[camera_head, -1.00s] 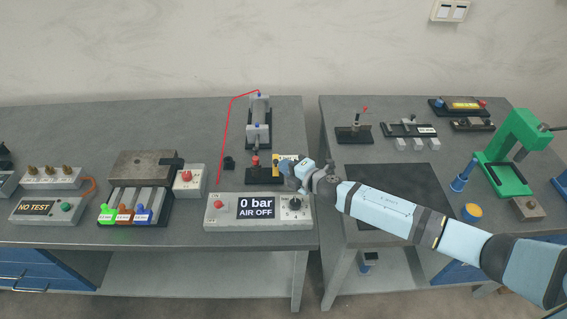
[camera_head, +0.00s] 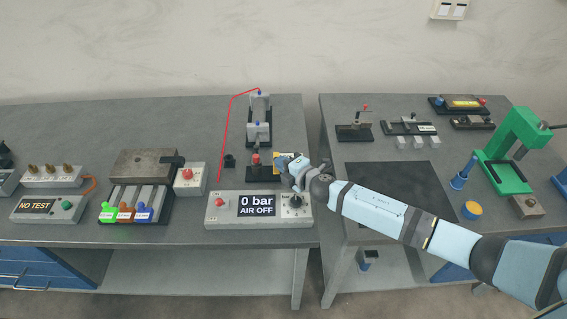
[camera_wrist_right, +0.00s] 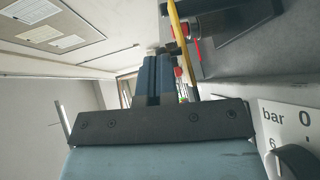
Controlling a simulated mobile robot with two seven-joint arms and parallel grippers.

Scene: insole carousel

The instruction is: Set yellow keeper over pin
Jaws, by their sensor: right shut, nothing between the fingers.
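The yellow keeper (camera_head: 289,155) shows only in part in the head view, at the right end of a small black base (camera_head: 260,176), behind my right gripper. In the right wrist view, a thin yellow strip (camera_wrist_right: 181,35), seen edge-on, runs just to the right of the fingers. My right gripper (camera_head: 281,163) is shut and empty, close beside the keeper; whether they touch is unclear. Its shut fingers also show in the right wrist view (camera_wrist_right: 155,62). I cannot make out the pin; the gripper covers that part of the base. My left gripper is not in view.
A red-topped post (camera_head: 255,160) stands on the same base. The grey air panel (camera_head: 230,213), reading 0 bar AIR OFF, lies in front, below my wrist. A cylinder fixture (camera_head: 258,120) with a red hose stands behind.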

